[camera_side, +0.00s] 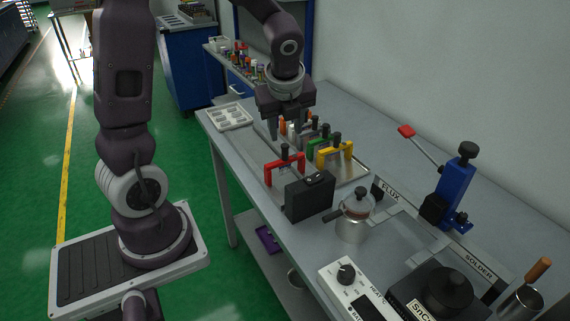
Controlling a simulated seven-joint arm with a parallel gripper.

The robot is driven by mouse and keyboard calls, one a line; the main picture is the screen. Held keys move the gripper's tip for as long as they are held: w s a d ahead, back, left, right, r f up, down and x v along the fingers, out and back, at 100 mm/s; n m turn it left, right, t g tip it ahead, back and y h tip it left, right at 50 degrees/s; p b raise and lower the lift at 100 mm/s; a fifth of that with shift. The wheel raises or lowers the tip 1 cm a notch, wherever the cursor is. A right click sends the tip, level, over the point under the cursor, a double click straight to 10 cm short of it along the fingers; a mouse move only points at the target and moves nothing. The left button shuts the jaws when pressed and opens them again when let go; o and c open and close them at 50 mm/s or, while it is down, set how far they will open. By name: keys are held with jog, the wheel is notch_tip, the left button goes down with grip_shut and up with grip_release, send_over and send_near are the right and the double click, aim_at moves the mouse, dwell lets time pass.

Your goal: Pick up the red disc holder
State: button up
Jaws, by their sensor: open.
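The red disc holder (284,166) looks like a small red arch with a dark knob on top. It stands upright at the near left of a metal tray (345,172) on the bench. My gripper (290,130) points down above the back part of the tray, behind the red holder and apart from it in the picture. It is open. The fingers partly overlap the row of holders behind, so the exact gap to them is hard to tell.
A yellow holder (335,153) and green holders (318,141) stand close by on the tray. The black box (309,196) is directly in front. A metal pot (354,215), blue press (458,190) and control box (348,285) crowd the right. A white tray (231,117) lies behind left.

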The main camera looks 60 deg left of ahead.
aim_at(285, 146)
jog(key=f+m, duration=0.1)
jog(key=w+a+f+m, duration=0.1)
jog(key=a+f+m, duration=0.1)
jog(key=shift+w+f, duration=0.2)
jog(key=shift+w, duration=0.15)
jog(key=x, duration=0.7)
jog(key=shift+s+a, duration=0.15)
jog(key=shift+s, duration=0.15)
jog(key=shift+r, duration=0.1)
grip_shut()
